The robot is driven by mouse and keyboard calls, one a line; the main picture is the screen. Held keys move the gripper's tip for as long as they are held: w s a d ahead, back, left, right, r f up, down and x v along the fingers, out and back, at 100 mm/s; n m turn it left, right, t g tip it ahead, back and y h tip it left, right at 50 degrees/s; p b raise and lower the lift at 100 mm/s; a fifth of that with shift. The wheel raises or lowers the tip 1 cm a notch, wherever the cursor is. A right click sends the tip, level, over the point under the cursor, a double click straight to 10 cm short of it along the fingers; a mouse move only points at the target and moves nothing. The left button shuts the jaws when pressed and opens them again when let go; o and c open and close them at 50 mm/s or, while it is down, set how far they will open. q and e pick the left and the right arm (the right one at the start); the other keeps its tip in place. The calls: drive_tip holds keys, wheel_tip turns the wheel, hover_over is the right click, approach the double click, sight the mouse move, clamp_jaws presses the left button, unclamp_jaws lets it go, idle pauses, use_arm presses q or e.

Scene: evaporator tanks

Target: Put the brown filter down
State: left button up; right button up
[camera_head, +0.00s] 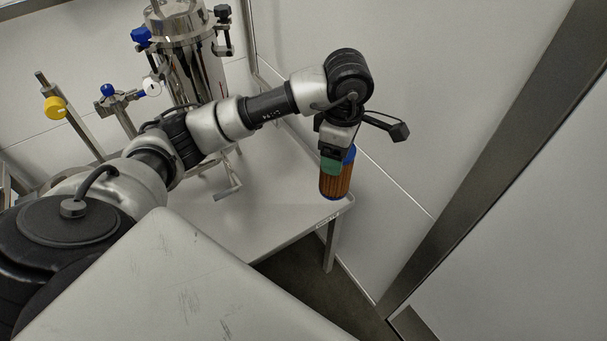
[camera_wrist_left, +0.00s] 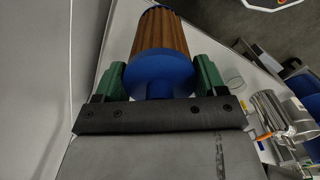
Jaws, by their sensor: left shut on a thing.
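The brown filter (camera_head: 336,180) is a pleated cylinder with blue ends. My left gripper (camera_head: 332,160) is shut on its upper blue end and holds it upright near the right corner of the white table (camera_head: 240,222). In the left wrist view the brown filter (camera_wrist_left: 160,40) shows its blue cap and stem between the green fingers of my left gripper (camera_wrist_left: 155,82). From these views I cannot tell whether the filter's lower end touches the table. My right gripper is not in view.
A shiny steel tank (camera_head: 190,60) with blue and black knobs stands at the back of the table. Valves with a yellow knob (camera_head: 54,107) stand at the left. White walls close in behind and to the right. The table's front right part is clear.

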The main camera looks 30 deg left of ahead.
use_arm(q)
drive_tip(key=f+n+b, duration=0.1)
drive_tip(key=n, duration=0.1)
drive_tip(key=w+f+n, duration=0.1)
drive_tip(key=a+f+n+b, duration=0.1)
drive_tip(key=n, duration=0.1)
drive_tip(key=shift+w+f+n+b, duration=0.25)
drive_tip(key=shift+w+n+b, duration=0.05)
drive_tip(key=shift+w, duration=0.05)
drive_tip(key=shift+w+a+f, duration=0.15)
drive_tip(key=shift+a+f, duration=0.1)
drive_tip(key=shift+a, duration=0.05)
drive_tip(key=w+a+f+b, duration=0.2)
drive_tip(key=w+a+f, duration=0.1)
drive_tip(key=a+f, duration=0.7)
drive_tip(key=shift+w+a+f, duration=0.15)
drive_tip(key=shift+a+f, duration=0.05)
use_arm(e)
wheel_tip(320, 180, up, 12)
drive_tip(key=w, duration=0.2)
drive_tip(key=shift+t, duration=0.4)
use_arm(q)
drive_tip(key=shift+f, duration=0.15)
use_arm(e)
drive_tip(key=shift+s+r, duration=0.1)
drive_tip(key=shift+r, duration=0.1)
use_arm(q)
drive_tip(key=o, duration=1.4)
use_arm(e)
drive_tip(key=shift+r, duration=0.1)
